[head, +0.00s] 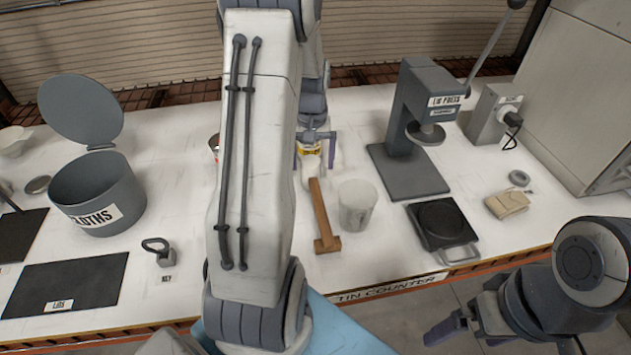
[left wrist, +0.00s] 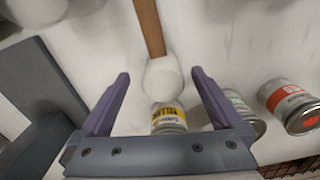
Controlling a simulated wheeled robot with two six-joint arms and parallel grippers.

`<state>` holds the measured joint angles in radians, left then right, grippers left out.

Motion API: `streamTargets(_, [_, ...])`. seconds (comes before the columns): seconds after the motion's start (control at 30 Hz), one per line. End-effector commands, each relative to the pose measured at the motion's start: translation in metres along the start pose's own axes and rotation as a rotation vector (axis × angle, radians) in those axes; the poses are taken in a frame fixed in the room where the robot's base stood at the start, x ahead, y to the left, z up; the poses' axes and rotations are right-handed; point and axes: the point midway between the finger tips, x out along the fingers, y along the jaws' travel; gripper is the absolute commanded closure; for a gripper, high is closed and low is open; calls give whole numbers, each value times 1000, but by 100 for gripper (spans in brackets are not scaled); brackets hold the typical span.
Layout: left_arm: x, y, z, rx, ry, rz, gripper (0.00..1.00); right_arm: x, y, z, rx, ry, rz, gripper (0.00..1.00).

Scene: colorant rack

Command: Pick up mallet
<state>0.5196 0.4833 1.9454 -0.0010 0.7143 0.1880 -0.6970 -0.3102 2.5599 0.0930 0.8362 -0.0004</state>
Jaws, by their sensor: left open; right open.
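The mallet lies on the white counter, with a wooden handle (head: 319,208) and a rounded white end (head: 311,167) at the back; a wooden crosspiece is at its near end. In the left wrist view the white end (left wrist: 162,80) shows between the fingertips, with the handle (left wrist: 149,25) running away from the gripper. My left gripper (head: 317,148) is open around the white end's area; I cannot tell whether it touches. My right gripper (head: 466,332) is open and empty at the lower right, off the counter's front edge.
A yellow-labelled tin (left wrist: 168,120) stands right beside the white end, between the left fingers; other tins (left wrist: 290,105) are close by.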

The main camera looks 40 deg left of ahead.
Motion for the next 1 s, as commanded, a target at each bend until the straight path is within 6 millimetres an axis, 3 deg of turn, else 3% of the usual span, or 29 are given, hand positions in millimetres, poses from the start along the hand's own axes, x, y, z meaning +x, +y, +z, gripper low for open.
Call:
streamTargets(0.27, [23, -2, -2, -1, -4, -1, 0, -9, -1, 0, 0, 0, 0, 0])
streamTargets(0.5, [57, -3, -6, 0, -2, 0, 0, -19, -1, -1, 1, 0, 0, 0])
streamTargets(0.8, [64, -2, -6, 0, 2, 0, 0, -18, -1, -1, 1, 0, 0, 0])
streamTargets(0.83, [64, -2, -6, 0, 2, 0, 4, -18, -1, -1, 1, 0, 0, 0])
streamTargets(1.0, [64, -2, -6, 0, 2, 0, 69, -18, -1, -1, 1, 0, 0, 0])
